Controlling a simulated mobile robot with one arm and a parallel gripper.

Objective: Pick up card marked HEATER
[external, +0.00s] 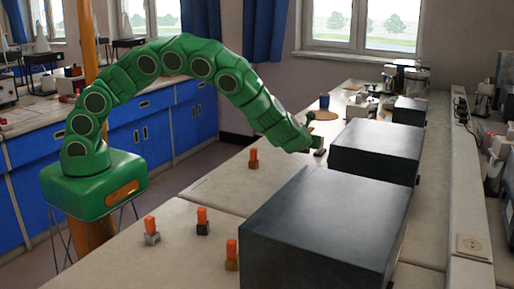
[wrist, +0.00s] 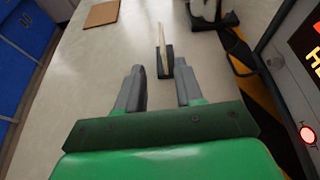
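In the wrist view a thin pale card (wrist: 161,38) stands nearly edge-on in a small dark holder (wrist: 167,52). Its face is turned away, so I cannot read any marking on it. My gripper (wrist: 159,68) is open and empty, its two grey fingers apart. The card and holder lie just ahead of the fingertips, roughly between them and slightly right of centre. In the external view my gripper (external: 315,144) is low over the bench beside the dark boxes, and a small dark holder (external: 320,152) shows close to it.
A box with a lit display (wrist: 314,45) partly reading "HE" and a red light stands close on the right. Dark boxes (external: 325,220) (external: 378,150) line the bench. Several orange cards (external: 202,215) stand in holders nearer the camera. A brown board (wrist: 101,13) lies beyond, left.

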